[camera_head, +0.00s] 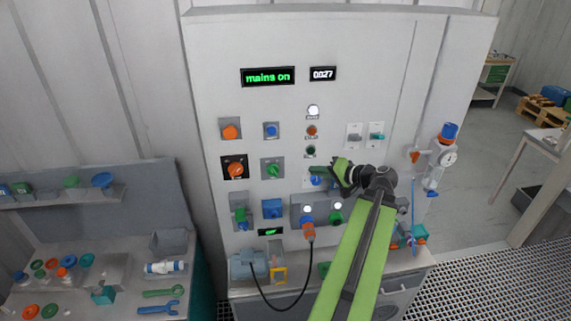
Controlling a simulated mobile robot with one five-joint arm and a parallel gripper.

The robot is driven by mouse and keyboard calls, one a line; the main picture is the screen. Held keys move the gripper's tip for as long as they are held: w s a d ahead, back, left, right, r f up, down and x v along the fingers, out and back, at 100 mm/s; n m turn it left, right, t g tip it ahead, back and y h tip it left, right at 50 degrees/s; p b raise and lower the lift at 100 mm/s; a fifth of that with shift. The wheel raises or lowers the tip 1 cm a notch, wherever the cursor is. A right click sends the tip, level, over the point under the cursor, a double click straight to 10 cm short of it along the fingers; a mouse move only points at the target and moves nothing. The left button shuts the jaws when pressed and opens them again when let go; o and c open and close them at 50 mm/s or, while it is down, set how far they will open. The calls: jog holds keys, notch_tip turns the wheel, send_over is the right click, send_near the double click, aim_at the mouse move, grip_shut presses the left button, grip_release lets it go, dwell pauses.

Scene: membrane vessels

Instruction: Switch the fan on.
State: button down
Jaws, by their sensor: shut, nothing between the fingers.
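The control panel (300,85) stands ahead with several knobs, switches and lamps; I cannot read their labels, so I cannot tell which one is the fan's. My gripper (330,171) is shut and empty in front of the panel's middle, pointing left. Its fingers are beside a blue control (316,181), which they partly hide; I cannot tell whether they touch it. A green knob (273,170) is to the left of the fingers. A display (267,77) reads "mains on" in green. No fan is recognisable in view.
An orange plug (308,231) with a hanging black cable (285,307) is below my gripper. A bench with loose tools (160,293) is at the left. Grated floor is open at the lower right.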

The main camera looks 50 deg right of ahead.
jog(key=b, duration=0.4)
send_near(277, 173)
jog(key=w+d, duration=0.2)
jog(key=w, duration=0.1)
jog(key=shift+w+d+f, duration=0.1)
jog(key=shift+w+d, duration=0.15)
jog(key=shift+w+a+f+b, duration=0.3)
jog(key=shift+a+f+b, duration=0.05)
jog(key=shift+a, duration=0.15)
jog(key=shift+w+a+f+b, duration=0.3)
jog(key=shift+a+b, duration=0.05)
jog(key=shift+a, duration=0.15)
jog(key=shift+w+a+f, duration=0.1)
jog(key=shift+w+a, duration=0.25)
jog(key=shift+s+d+f+b, duration=0.1)
jog(key=shift+b, duration=0.2)
